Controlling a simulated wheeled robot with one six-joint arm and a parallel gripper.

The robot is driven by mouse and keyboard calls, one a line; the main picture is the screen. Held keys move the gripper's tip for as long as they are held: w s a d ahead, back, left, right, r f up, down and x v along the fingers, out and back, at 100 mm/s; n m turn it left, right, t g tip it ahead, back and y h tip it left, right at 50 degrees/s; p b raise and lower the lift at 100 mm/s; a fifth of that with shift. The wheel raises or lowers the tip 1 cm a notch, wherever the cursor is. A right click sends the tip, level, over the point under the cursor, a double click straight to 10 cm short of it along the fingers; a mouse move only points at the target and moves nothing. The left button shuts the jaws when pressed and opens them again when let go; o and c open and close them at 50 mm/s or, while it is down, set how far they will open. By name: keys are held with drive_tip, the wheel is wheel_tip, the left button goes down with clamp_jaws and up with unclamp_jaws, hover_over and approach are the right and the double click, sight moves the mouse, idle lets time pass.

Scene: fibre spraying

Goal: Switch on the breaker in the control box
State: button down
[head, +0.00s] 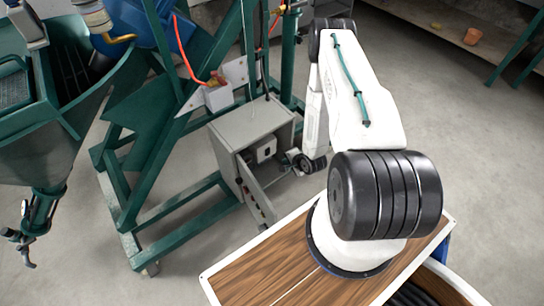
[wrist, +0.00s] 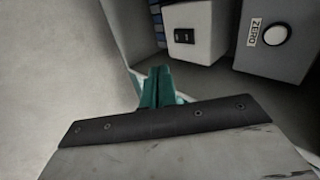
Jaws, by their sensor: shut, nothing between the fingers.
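The grey control box (head: 240,125) stands low in the green frame in the head view, with its door (head: 256,195) swung open. A white breaker unit (head: 265,150) shows inside it. In the wrist view the breaker (wrist: 195,38) is a pale block with a small black switch (wrist: 184,36) on its face; I cannot tell its switch position. My gripper (wrist: 158,76) has teal fingers, shut and empty. In the picture they lie below the breaker, with their tips apart from the black switch. In the head view my wrist is at the box opening and the fingertips are not clearly visible.
Right of the breaker in the wrist view is a grey unit (wrist: 285,50) with a ZERO label and a round white button (wrist: 275,35). The box's side wall is close on the left. Green frame beams (head: 185,212) surround the box. A wood-topped surface (head: 255,272) lies in front.

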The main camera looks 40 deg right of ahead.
sight(268, 152)
drive_tip(key=w+r+x, duration=0.1)
drive_tip(key=w+x, duration=0.1)
drive_tip(key=x, duration=1.1)
drive_tip(key=shift+r, duration=0.35)
drive_tip(key=shift+w+f, duration=0.4)
drive_tip(key=shift+f, duration=0.05)
drive_tip(key=shift+r, duration=0.15)
